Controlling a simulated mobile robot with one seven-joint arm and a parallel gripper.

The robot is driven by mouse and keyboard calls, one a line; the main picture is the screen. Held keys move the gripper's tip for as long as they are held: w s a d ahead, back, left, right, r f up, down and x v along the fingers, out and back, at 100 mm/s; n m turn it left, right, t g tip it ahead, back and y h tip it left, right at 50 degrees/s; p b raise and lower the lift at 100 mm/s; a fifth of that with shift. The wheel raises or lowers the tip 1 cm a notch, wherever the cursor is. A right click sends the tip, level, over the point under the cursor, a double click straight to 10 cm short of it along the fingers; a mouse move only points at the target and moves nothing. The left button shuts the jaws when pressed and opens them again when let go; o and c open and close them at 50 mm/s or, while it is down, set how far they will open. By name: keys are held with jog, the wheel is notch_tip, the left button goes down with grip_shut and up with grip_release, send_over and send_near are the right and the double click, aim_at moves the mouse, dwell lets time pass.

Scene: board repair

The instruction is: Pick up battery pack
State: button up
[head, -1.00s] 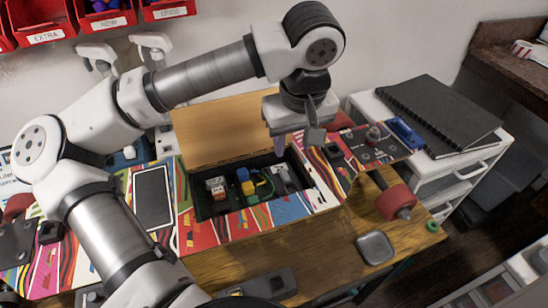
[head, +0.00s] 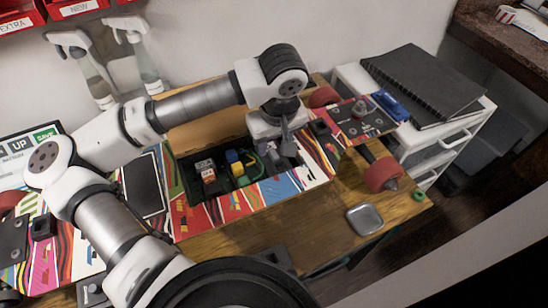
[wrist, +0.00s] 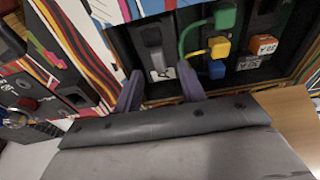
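A patterned skateboard deck (head: 245,203) lies on the wooden table with a dark open compartment (head: 222,196) in it. Inside are an orange-and-white labelled block (head: 206,170), also in the wrist view (wrist: 263,45), yellow and blue connectors (wrist: 219,47) with a green cable (wrist: 190,38), and a grey part with a pale label (wrist: 156,60). I cannot tell for certain which of these is the battery pack. My gripper (head: 286,148) is at the compartment's right end. In the wrist view its fingers (wrist: 159,88) are apart, with the grey part just beyond the gap between them.
A tan lid panel (head: 205,130) stands behind the compartment. Red wheels (head: 384,175) sit at the deck's right end. A small grey dish (head: 365,219) lies on the table in front. A black notebook (head: 424,84) rests on the white drawer unit at right.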

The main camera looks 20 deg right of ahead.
aim_at(274, 153)
jog(key=shift+w+d+f+p, duration=0.1)
jog(key=shift+w+f+p, duration=0.1)
jog(key=shift+f, duration=0.65)
jog(key=shift+w+f+p, duration=0.1)
jog(key=shift+f+p, duration=0.1)
jog(key=shift+f, duration=0.65)
grip_shut()
